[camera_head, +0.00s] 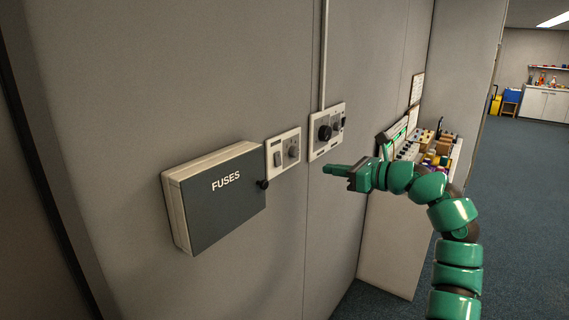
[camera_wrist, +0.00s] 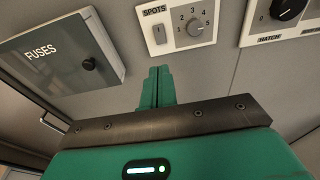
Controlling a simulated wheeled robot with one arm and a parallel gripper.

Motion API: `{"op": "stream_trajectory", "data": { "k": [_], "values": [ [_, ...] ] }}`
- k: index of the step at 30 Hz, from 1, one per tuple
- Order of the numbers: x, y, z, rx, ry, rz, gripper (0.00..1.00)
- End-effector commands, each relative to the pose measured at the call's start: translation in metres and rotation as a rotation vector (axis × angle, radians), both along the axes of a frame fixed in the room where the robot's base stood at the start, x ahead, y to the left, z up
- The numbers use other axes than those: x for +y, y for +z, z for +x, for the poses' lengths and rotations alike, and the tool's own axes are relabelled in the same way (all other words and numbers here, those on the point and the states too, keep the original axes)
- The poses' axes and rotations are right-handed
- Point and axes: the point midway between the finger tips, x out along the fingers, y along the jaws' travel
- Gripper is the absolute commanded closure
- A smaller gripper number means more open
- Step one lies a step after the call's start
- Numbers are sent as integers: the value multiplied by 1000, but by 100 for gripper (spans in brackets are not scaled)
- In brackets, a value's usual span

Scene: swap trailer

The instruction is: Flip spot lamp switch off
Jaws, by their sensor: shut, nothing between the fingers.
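The spot lamp panel (camera_head: 283,151) is a pale plate on the grey wall, between the fuse box and another panel. Whether the rocker is on or off cannot be told. My green gripper (camera_head: 328,169) is shut and empty. It points left, apart from the wall in the head view. In the wrist view its fingertips (camera_wrist: 160,72) show just below the panel.
A dark fuse box (camera_head: 215,198) with a round knob (camera_wrist: 88,64) juts from the wall at left. The hatch panel (camera_head: 326,130) with a black knob (camera_wrist: 287,9) is at right. A cluttered counter (camera_head: 430,152) stands behind my arm. Open carpet lies at far right.

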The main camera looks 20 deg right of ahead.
Motion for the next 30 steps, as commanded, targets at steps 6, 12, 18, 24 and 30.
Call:
{"op": "stream_trajectory", "data": {
  "k": [6, 12, 18, 24, 30],
  "values": [
    [1, 0, 0, 0, 3, 0, 100],
    [5, 0, 5, 2, 6, 2, 100],
    [25, -2, 28, 4, 9, 4, 100],
    [49, -7, 59, 7, 8, 5, 100],
    [70, -11, 87, 4, 7, 6, 100]
  ]
}}
